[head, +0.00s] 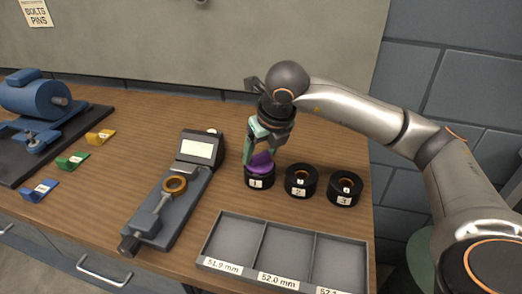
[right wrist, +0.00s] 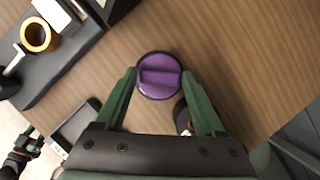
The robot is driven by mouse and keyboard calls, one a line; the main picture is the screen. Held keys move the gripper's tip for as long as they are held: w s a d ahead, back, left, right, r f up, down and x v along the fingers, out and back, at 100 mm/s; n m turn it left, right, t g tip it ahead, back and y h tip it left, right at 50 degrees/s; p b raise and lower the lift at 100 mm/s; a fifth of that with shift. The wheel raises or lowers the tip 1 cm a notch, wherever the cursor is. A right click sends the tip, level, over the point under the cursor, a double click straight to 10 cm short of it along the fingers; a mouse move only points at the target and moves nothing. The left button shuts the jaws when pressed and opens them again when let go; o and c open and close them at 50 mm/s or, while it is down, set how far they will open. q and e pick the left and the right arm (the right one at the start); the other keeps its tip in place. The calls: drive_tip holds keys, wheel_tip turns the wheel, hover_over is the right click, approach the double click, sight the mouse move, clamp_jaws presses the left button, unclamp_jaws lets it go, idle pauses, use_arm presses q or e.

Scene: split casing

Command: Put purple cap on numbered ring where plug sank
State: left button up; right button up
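The purple cap (head: 261,162) sits on the black ring labelled 1 (head: 260,182); the right wrist view shows the cap (right wrist: 160,76) from above, with a raised bar across it. My right gripper (head: 263,147) is over ring 1, its fingers (right wrist: 159,76) open on either side of the cap. Whether they touch it is unclear. Plug depth is unclear. My left gripper (right wrist: 27,143) shows small at the right wrist view's lower left, its opening unclear.
A grey gauge (head: 165,215) with an orange ring (head: 174,184) stands left of ring 1. A three-compartment tray (head: 225,212) with millimetre labels is in front. Blue, green and yellow clips and a blue machine (head: 38,97) are at the left. Table edge is right of ring 3.

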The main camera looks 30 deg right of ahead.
drive_tip(key=shift+o, duration=1.3)
drive_tip(key=shift+r+p, duration=0.3)
drive_tip(key=shift+p, duration=0.05)
drive_tip(key=v, duration=1.2)
drive_tip(key=shift+p, duration=0.3)
drive_tip(key=shift+f, duration=0.1)
